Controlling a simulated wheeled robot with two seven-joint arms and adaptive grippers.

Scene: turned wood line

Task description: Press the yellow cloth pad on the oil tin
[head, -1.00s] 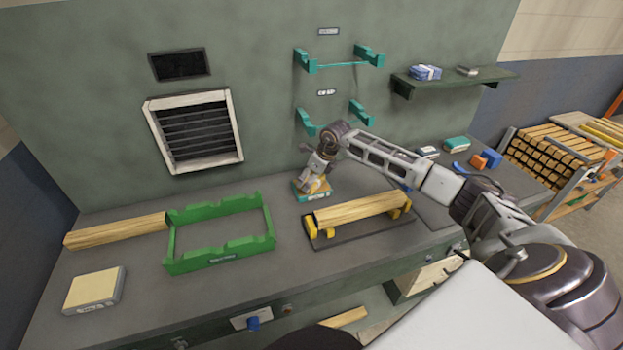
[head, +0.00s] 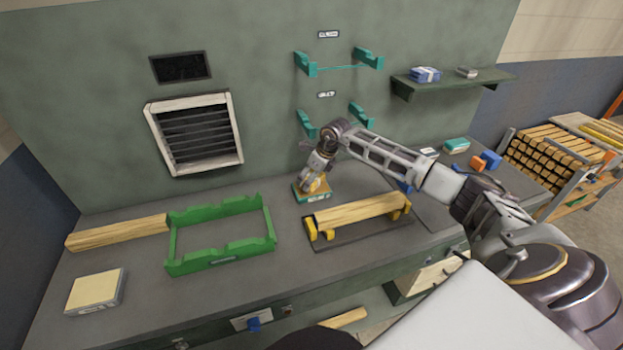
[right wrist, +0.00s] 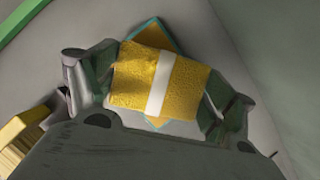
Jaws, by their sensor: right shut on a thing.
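The yellow cloth pad (right wrist: 138,77), with a white band across it, is between the fingers of my right gripper (right wrist: 160,92) in the right wrist view. My right gripper (head: 316,184) is shut on it. I cannot tell whether pad and tin touch. My left gripper is not in view.
A wooden blank (head: 355,210) lies on yellow supports just right of the tin. Teal wall brackets (head: 306,122) are above the tin.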

